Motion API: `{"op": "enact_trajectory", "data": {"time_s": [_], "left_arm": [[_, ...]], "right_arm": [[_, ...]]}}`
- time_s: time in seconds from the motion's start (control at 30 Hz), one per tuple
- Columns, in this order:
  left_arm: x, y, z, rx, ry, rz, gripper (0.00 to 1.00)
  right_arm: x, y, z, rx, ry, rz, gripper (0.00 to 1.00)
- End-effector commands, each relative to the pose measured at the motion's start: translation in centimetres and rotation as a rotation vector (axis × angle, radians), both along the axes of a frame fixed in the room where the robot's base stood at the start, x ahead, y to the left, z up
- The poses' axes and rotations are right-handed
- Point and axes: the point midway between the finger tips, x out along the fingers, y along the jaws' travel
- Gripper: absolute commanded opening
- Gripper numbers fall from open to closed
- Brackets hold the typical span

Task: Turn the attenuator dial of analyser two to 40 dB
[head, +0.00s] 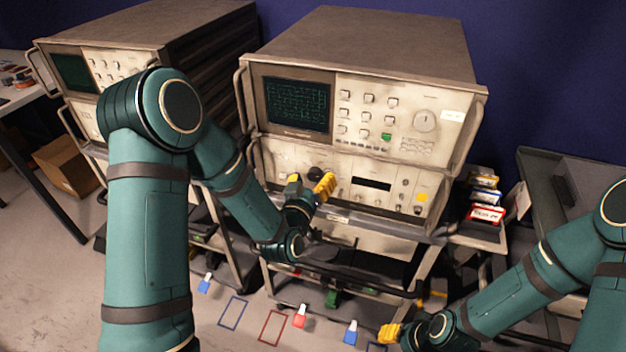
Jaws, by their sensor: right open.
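A beige analyser (360,50) stands in the middle on a cart, with a lit screen (297,104) and rows of buttons. Its label is too small to read, so I cannot confirm it is analyser two. A dark round dial (316,173) sits on its lower panel, partly hidden by my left gripper. My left gripper (310,184) is at that panel with its yellow fingertips apart, close in front of and just below the dial; contact cannot be told. The dial's marks are not readable. My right gripper (391,333) is open, low at the front, away from the analyser.
A second, similar analyser (80,75) stands at the left. Small coloured boxes (486,207) lie on a side shelf at the right. A cart rail (350,279) runs below my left gripper. Floor outlines (272,328) and small coloured items (299,316) lie in front.

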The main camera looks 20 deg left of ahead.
Motion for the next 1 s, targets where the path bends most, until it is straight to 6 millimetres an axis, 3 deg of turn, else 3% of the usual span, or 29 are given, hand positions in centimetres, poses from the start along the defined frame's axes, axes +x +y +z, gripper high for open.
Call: {"op": "enact_trajectory", "data": {"time_s": [0.27,0.7,1.0], "left_arm": [[0.1,0.0,1.4,0.0,-0.005,0.001,0.66],[0.0,0.0,8.5,0.001,-0.005,0.001,0.66],[0.0,0.0,10.1,0.0,0.0,0.0,0.66]], "right_arm": [[0.0,0.0,0.0,0.0,0.0,0.0,0.47],[0.0,0.0,0.0,0.0,0.0,0.0,0.47],[0.0,0.0,0.0,0.0,0.0,0.0,0.47]]}}
